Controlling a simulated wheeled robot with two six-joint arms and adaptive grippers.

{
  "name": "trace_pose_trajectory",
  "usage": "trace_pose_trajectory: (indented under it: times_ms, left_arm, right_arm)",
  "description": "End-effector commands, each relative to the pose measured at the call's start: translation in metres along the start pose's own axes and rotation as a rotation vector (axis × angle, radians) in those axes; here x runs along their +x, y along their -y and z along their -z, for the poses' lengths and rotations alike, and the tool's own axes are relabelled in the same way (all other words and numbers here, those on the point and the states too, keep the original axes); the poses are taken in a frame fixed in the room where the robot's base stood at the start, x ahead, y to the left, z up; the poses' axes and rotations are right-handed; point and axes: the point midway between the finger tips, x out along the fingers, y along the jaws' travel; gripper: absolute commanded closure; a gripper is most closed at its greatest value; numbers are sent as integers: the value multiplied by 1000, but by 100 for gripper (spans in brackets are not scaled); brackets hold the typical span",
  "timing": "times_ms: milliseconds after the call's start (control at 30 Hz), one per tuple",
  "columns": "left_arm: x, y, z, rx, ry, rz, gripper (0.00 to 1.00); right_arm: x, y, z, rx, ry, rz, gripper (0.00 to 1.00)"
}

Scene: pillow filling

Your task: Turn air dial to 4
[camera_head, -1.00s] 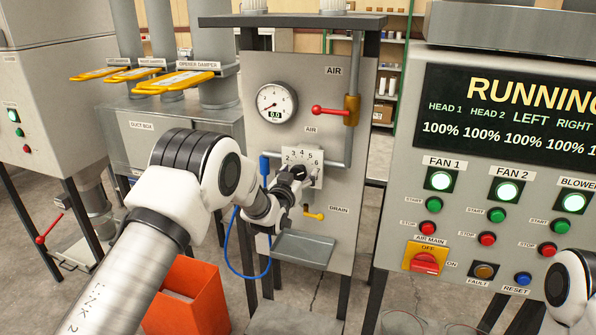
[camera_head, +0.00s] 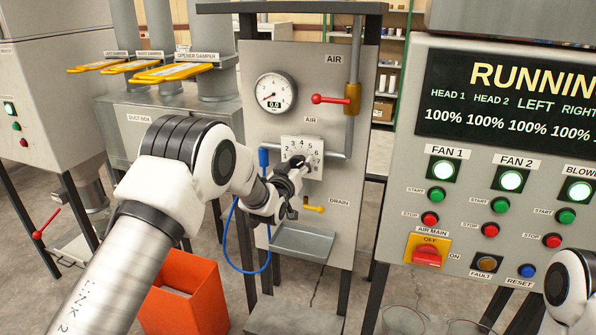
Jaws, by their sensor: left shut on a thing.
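The air dial's white plate (camera_head: 317,148) sits on the grey air panel, with numbers in an arc around a dark knob. My left gripper (camera_head: 301,164) is at the plate, shut on the knob, and mostly hides it. The numbers 2 to 6 show above the gripper; I cannot tell which one the knob points to. The round gauge (camera_head: 273,93) above left has a display reading 0.0. My right arm shows only partly at the lower right edge, and its gripper is out of view.
A red-handled valve lever (camera_head: 330,99) is above the dial. A yellow drain lever (camera_head: 314,209) and grey tray (camera_head: 301,240) are below. A blue hose (camera_head: 232,241) hangs left. The control panel (camera_head: 398,180) stands right, an orange bin (camera_head: 186,297) lower left.

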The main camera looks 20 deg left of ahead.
Motion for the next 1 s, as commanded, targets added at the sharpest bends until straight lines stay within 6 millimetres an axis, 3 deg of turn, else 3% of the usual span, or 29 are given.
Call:
trace_pose_trajectory:
  times_ms: [100,500,1000]
  left_arm:
    - [0,1,-4,-96,-4,-1,86]
    - [0,1,-3,-473,-4,-2,86]
    - [0,0,0,-795,-3,-1,87]
  right_arm:
    - [20,0,0,0,0,0,52]
    - [60,0,0,0,0,0,52]
    - [83,-1,0,0,0,0,52]
